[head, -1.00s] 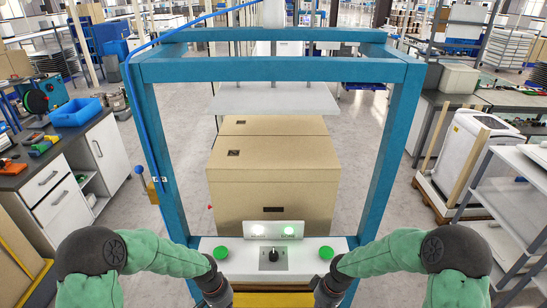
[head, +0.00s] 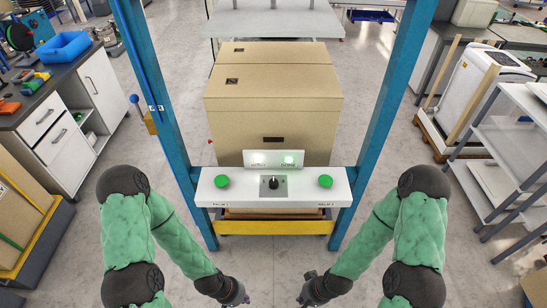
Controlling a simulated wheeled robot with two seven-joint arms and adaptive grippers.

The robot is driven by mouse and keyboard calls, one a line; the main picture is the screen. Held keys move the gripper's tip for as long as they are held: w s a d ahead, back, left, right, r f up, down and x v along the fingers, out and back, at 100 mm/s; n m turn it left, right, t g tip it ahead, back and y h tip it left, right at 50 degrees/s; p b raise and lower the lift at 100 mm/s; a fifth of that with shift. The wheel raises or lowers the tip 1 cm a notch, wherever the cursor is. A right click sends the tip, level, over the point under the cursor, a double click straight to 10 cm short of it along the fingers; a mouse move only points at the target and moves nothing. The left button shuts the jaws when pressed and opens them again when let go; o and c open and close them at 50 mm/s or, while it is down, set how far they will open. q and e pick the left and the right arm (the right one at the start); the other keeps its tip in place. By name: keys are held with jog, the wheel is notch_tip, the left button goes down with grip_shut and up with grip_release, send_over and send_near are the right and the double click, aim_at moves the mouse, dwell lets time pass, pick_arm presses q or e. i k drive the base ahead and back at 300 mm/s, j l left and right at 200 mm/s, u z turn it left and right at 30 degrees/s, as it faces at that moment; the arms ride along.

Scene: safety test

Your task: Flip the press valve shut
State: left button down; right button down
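A small valve with a yellow body (head: 151,122) and a blue ball-tipped lever (head: 135,99) sits low on the outer side of the press frame's left blue post (head: 165,130). A thin blue hose runs down that post towards it. My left gripper (head: 241,298) and my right gripper (head: 304,292) are low at the bottom middle, on the near side of the press panel. Both are apart from the valve and appear empty. Their fingers are small and dark, so I cannot tell whether they are open or shut.
A cardboard box (head: 272,110) stands behind. A cabinet (head: 85,120) is left, a grey shelf (head: 510,150) right. Floor between is clear.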

aim_at(134, 98)
jog(key=i+j, duration=0.1)
jog(key=j, duration=0.2)
jog(key=i+j, duration=0.15)
jog(key=j, duration=0.2)
jog(key=i+j, duration=0.1)
jog(key=j, duration=0.2)
jog(key=i+j, duration=0.1)
jog(key=j, duration=0.25)
jog(key=u, duration=0.05)
